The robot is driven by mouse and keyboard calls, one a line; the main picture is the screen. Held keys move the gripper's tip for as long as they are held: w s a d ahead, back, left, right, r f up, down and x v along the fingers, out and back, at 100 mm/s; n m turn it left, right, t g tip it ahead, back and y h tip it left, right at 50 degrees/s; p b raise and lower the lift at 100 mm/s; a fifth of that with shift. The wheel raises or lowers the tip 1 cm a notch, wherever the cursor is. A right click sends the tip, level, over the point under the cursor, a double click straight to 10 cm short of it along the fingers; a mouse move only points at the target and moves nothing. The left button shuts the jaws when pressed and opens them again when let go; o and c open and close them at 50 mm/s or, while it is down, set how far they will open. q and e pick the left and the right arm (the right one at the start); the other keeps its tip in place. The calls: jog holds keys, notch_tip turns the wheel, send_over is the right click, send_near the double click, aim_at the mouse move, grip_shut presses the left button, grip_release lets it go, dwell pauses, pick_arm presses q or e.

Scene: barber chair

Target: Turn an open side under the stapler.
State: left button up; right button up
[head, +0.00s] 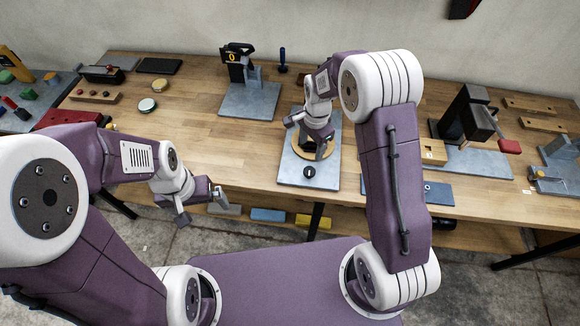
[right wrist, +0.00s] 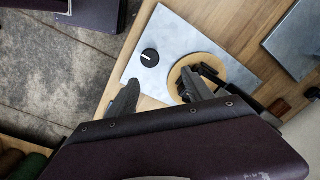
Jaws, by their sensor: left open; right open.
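A black press-like device with a red-tipped handle (head: 468,115), possibly the stapler, stands on a grey plate at the right of the bench. A pale wooden block (head: 432,152) sits at its left; I cannot tell which of its sides are open. My right gripper (head: 309,137) is open and empty over a grey plate with a round wooden disc (right wrist: 222,67), a dark piece on it and a black knob (right wrist: 150,57). The right wrist view shows one finger beside the disc and the other near the plate's edge. My left gripper (head: 201,208) is open and empty before the bench's front edge.
A black device with a yellow mark (head: 237,58) stands on a grey plate at the back. Wooden strips (head: 530,105) lie at far right. The bench's left middle (head: 190,115) is clear.

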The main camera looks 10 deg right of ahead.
aim_at(310, 171)
jog(key=shift+s+a+f+g, duration=0.1)
jog(key=shift+s+f+g, duration=0.1)
jog(key=shift+s+f, duration=0.3)
jog(key=shift+s+a+f+g, duration=0.1)
jog(key=shift+s+f+g, duration=0.15)
jog(key=shift+f, duration=0.45)
jog(key=shift+d, duration=0.25)
jog(key=shift+d+f, duration=0.1)
jog(key=shift+f, duration=0.3)
jog(key=f+p, duration=0.1)
jog(key=f, duration=0.2)
jog(key=f+p, duration=0.1)
jog(key=f, duration=0.3)
jog(key=shift+a+f, duration=0.2)
jog(key=shift+f, duration=0.05)
jog(key=shift+d+f, duration=0.1)
jog(key=shift+f, duration=0.25)
pick_arm(q)
jog(key=r, duration=0.2)
jog(key=shift+d+r, duration=0.35)
jog(key=shift+r, duration=0.05)
